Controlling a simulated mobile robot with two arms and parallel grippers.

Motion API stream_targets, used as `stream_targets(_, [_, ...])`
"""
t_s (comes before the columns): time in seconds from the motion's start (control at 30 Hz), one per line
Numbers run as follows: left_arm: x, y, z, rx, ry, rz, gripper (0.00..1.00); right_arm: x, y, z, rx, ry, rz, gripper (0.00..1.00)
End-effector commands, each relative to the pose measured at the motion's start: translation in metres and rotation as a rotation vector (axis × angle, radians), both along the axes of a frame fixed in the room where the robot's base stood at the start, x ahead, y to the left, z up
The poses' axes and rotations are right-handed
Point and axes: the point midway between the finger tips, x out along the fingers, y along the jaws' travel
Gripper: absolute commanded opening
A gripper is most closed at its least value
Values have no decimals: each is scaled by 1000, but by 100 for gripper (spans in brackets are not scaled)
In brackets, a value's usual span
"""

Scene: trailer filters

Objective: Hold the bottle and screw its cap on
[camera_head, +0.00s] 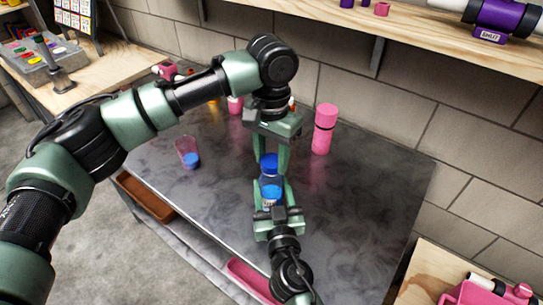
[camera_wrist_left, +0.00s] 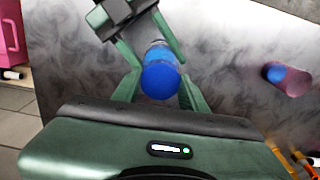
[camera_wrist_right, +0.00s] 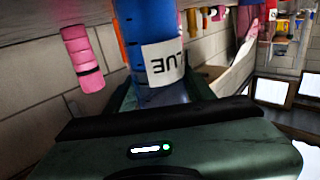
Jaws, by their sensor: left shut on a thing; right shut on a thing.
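A blue bottle (camera_head: 271,187) stands upright over the dark table, with a white label (camera_wrist_right: 163,62) that reads partly "UE" in the right wrist view. My right gripper (camera_head: 270,195) is shut on the bottle's body from the front side. A blue cap (camera_head: 270,160) is at the bottle's top. My left gripper (camera_head: 271,165) points down from above and is shut on the cap, which shows round between the fingers in the left wrist view (camera_wrist_left: 160,80). The cap sits in line with the bottle; how far it is threaded cannot be told.
A pink bottle (camera_head: 324,128) stands right of my left gripper. A pink clear cup (camera_head: 187,152) with something blue stands to the left. Other small items stand behind my left arm. A wooden shelf (camera_head: 410,35) runs above the table. The table's right part is clear.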

Motion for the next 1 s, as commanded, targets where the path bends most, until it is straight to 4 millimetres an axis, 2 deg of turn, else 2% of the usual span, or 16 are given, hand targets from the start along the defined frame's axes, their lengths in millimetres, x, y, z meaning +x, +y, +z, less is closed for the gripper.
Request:
stream_targets(0.5, [1,1,-1,0,-2,-1098,0,0,-1,0,1,0,-2,0])
stream_targets(0.6, [1,1,-1,-1,-2,-1255,0,0,-1,0,0,0,-2,0])
stream_targets(0.77, [1,1,-1,1,-3,-1265,0,0,-1,0,0,0,-2,0])
stream_targets(0.8, [1,1,-1,1,-3,-1265,51,0,-1,0,0,0,-2,0])
stream_targets(0.87, [1,1,-1,0,-2,-1265,68,0,-1,0,0,0,-2,0])
stream_targets(1.0, [1,1,-1,0,-2,-1265,68,0,-1,0,0,0,-1,0])
